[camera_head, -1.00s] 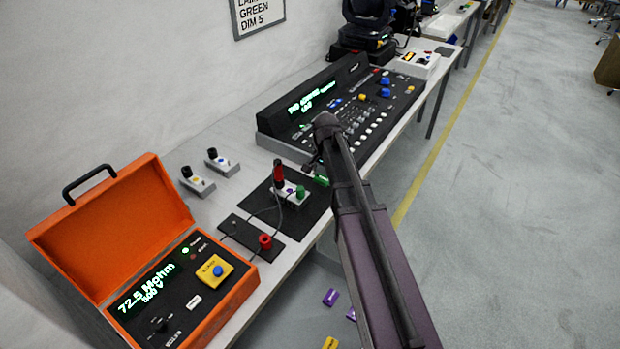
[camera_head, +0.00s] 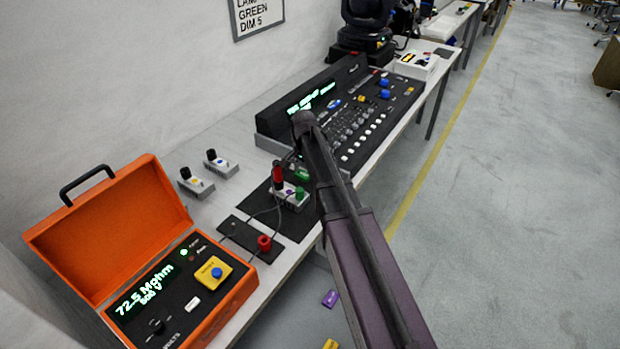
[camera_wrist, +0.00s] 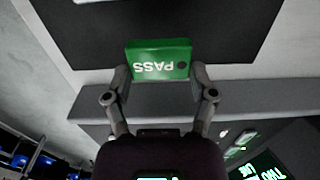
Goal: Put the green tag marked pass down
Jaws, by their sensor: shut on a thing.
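The green tag (camera_wrist: 160,60) reads PASS, upside down in the wrist view. My gripper (camera_wrist: 160,82) is shut on it, with one finger at each side of its lower edge. In the wrist view the tag shows in front of a dark mat; whether it touches the mat I cannot tell. My fingers are mostly hidden by my arm there.
An open orange tester case (camera_head: 215,310) reading 72.5 Mohm stands at the near left. A dark lighting console (camera_head: 350,110) stands beyond the mat. Two small blocks (camera_head: 197,184) sit near the wall. A purple tag (camera_head: 330,298) and a yellow tag (camera_head: 330,344) lie below the bench edge.

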